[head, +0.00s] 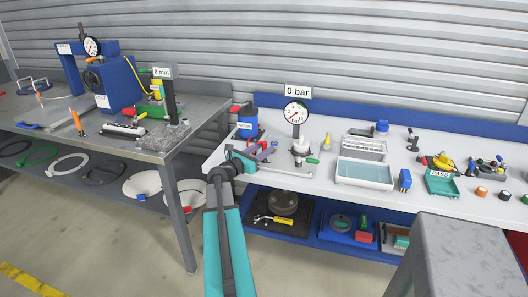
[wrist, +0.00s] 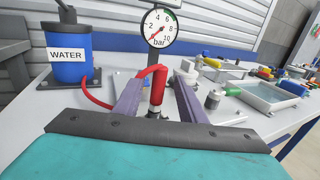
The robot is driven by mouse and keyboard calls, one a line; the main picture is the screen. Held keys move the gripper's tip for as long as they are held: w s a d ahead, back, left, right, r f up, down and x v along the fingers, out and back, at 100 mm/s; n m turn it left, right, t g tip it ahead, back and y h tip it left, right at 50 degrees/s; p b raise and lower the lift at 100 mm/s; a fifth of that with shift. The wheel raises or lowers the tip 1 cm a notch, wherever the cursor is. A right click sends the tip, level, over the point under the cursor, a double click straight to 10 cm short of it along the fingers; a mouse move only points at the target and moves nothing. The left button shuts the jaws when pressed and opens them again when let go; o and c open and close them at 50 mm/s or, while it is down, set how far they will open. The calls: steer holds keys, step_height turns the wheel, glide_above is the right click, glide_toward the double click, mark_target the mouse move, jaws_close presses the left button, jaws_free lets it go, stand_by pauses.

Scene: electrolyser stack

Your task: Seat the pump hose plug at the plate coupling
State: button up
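The red hose plug (wrist: 157,88) stands upright between the two fingers of my gripper (wrist: 159,92) in the wrist view. A narrow gap shows on each side of it, so the fingers look open around it. A red hose (wrist: 95,98) runs to it from the blue pump (wrist: 70,62) labelled WATER. The plug's lower end is at the plate (wrist: 222,112); the wrist view does not show clearly how it meets the coupling. In the head view my gripper (head: 243,160) is over the plate's left end, beside the pump (head: 247,123).
A pressure gauge (head: 296,113) with a "0 bar" sign stands just behind the plug. A clear tray (head: 364,173), a green PASS tray (head: 441,184) and small parts lie to the right. A grey bench (head: 140,145) stands at left.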

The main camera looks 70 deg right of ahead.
steer(key=shift+d, duration=0.1)
steer(key=shift+r+p+x, duration=0.2)
steer(key=shift+p+x, duration=0.6)
steer(key=shift+x, duration=1.15)
steer(key=shift+s+d, duration=0.15)
steer(key=shift+d, duration=0.4)
jaws_close()
